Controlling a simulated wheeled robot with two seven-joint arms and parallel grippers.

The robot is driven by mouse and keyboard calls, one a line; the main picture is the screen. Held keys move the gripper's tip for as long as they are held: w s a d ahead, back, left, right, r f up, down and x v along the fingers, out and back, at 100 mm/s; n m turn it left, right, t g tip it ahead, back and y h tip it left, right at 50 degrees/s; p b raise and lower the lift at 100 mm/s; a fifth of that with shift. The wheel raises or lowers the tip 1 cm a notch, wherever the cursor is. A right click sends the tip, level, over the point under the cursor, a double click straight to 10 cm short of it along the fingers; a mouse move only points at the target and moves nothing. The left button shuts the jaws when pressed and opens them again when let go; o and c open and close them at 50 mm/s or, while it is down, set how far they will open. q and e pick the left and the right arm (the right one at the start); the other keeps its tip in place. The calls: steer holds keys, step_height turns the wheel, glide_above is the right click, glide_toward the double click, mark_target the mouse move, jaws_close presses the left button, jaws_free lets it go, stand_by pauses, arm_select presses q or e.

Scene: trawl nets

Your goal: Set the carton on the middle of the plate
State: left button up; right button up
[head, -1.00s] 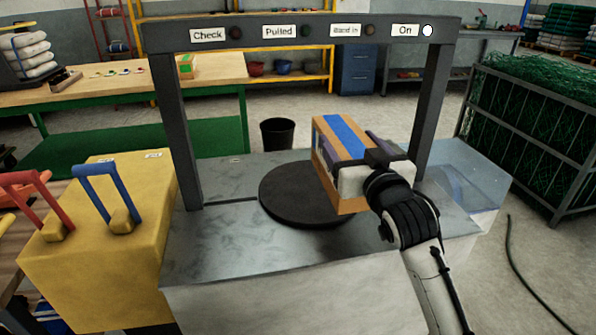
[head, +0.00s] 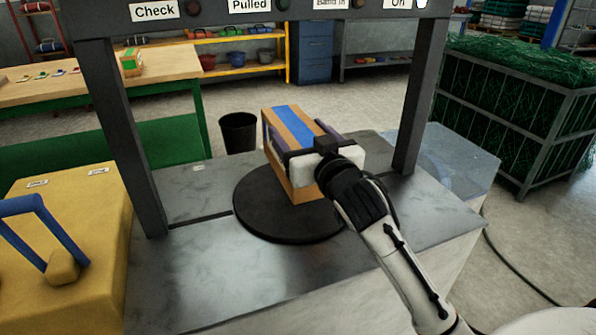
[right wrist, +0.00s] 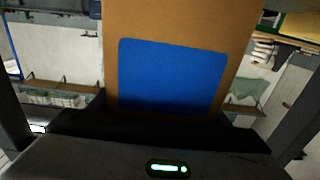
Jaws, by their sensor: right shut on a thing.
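The carton (head: 287,123) is a brown box with a blue strip along its top. It is upright over the round black plate (head: 262,222), on the plate's back right part in the head view. I cannot tell whether its base touches the plate. My right gripper (head: 297,146) is shut on the carton, with a finger along each side. In the right wrist view the carton (right wrist: 125,28) fills the middle, with a blue patch facing the camera. The gripper and arm hide part of the carton and the plate's right edge. My left gripper is not in view.
The plate lies on a grey metal bench top (head: 200,270) under a dark frame (head: 120,130) with labelled lamps. A yellow box with a blue lever (head: 30,205) stands at left. A black bin (head: 238,133) is behind, and a cage of green net (head: 515,110) is at right.

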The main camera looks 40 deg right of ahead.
steer(key=shift+f+b, duration=0.6)
steer(key=shift+f, duration=2.1)
steer(key=shift+f, duration=0.1)
steer(key=o, duration=2.1)
steer(key=shift+f, duration=0.25)
steer(key=shift+r, duration=0.15)
steer(key=v, duration=1.2)
